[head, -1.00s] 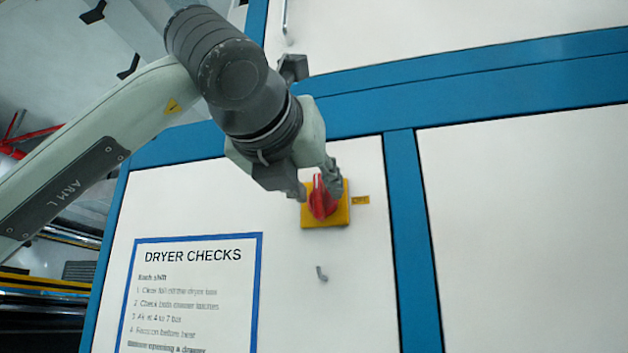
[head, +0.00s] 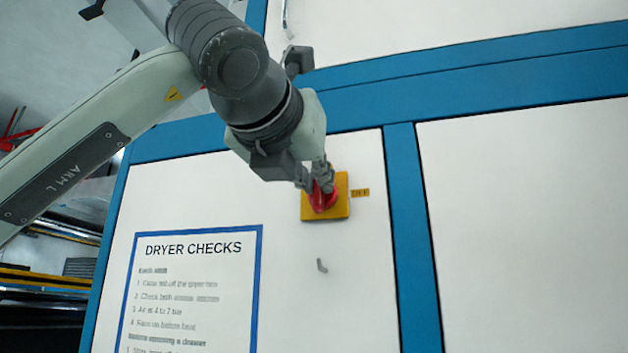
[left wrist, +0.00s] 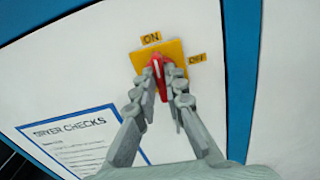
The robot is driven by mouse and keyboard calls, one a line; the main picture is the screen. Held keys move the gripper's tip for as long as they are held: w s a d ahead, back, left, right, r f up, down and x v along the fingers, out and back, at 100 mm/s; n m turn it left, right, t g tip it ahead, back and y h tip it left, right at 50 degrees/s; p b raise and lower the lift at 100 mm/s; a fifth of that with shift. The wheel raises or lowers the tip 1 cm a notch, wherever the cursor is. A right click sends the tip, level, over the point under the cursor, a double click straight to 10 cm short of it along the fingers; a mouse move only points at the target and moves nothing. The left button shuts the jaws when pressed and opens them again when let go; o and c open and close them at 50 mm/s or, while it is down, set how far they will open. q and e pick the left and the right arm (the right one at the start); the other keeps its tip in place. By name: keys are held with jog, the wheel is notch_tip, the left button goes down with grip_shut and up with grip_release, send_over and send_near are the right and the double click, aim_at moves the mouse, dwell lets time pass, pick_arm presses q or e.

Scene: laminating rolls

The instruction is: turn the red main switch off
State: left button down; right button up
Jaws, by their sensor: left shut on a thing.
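The red main switch (head: 323,202) sits on a yellow square plate (head: 342,209) on the white cabinet panel. In the left wrist view its red handle (left wrist: 157,68) points up toward the ON label (left wrist: 151,38); the OFF label (left wrist: 197,59) is to the right. My left gripper (head: 318,178) comes from above left, its fingers shut on the handle from both sides. The fingers hide part of the handle, and the arm hides the ON label in the head view. My right gripper is not in view.
A blue-framed DRYER CHECKS sheet (head: 190,290) is on the panel at lower left. A small grey hook (head: 321,265) is below the switch. Blue frame bars (head: 413,230) run right of and above the panel. The panel to the right is bare.

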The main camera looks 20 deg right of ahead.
pick_arm(q)
jog(key=shift+s+d+f+m+b, duration=0.1)
jog(key=shift+m+b, duration=0.45)
jog(key=shift+m, duration=2.3)
jog(key=shift+s+d+f+m+b, duration=0.1)
jog(key=shift+m+b, duration=0.45)
jog(key=shift+m, duration=2.35)
jog(key=shift+s+d+f+m+b, duration=0.1)
jog(key=shift+m+b, duration=0.45)
jog(key=shift+m, duration=2.3)
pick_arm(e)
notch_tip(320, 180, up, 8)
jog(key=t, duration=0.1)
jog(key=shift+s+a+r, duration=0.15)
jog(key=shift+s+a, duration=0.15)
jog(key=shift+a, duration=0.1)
pick_arm(q)
jog(key=c, duration=1.6)
grip_release()
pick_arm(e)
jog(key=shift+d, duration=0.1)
pick_arm(q)
jog(key=shift+w, duration=0.1)
jog(key=shift+a, duration=0.1)
